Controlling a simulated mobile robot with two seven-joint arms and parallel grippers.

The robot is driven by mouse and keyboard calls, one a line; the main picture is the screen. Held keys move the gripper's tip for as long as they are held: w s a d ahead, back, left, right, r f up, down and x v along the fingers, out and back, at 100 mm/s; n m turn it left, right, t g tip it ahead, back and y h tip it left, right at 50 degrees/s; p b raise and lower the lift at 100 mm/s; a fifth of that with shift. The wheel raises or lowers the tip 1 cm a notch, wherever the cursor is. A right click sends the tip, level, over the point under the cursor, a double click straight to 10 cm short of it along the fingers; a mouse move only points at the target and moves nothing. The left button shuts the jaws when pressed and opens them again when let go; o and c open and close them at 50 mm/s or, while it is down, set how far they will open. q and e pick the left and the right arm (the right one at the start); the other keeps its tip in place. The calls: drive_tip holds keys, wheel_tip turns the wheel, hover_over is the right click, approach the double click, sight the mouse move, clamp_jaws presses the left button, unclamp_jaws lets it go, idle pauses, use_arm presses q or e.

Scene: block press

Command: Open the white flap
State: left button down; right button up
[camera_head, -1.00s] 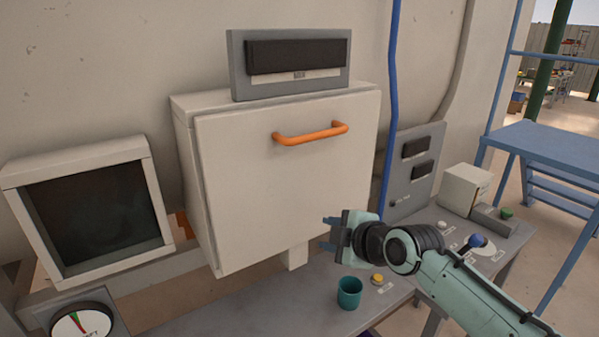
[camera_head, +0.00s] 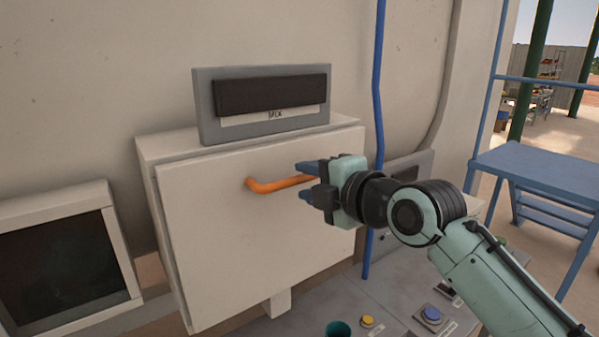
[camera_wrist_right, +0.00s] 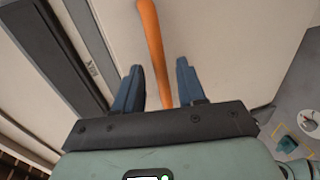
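The white flap (camera_head: 245,235) is closed on the front of a white box on the wall. Its orange handle (camera_head: 265,186) runs across its upper part. My right gripper (camera_head: 306,181) is at the handle's right end and hides that end in the head view. In the right wrist view, the gripper (camera_wrist_right: 157,85) is open, with its blue fingers apart. The orange handle (camera_wrist_right: 152,45) lies between the fingers in that view; I cannot tell whether they touch it. My left gripper is not in view.
A grey display panel (camera_head: 262,105) stands on top of the box. A white-framed screen (camera_head: 122,245) is at left. A blue pipe (camera_head: 378,90) runs down at right. A teal cup (camera_head: 339,329) and buttons, one blue (camera_head: 432,314), are below.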

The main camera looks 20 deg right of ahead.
sight(303, 180)
drive_tip(key=shift+p+x, duration=0.3)
drive_tip(key=shift+x, duration=1.4)
clamp_jaws()
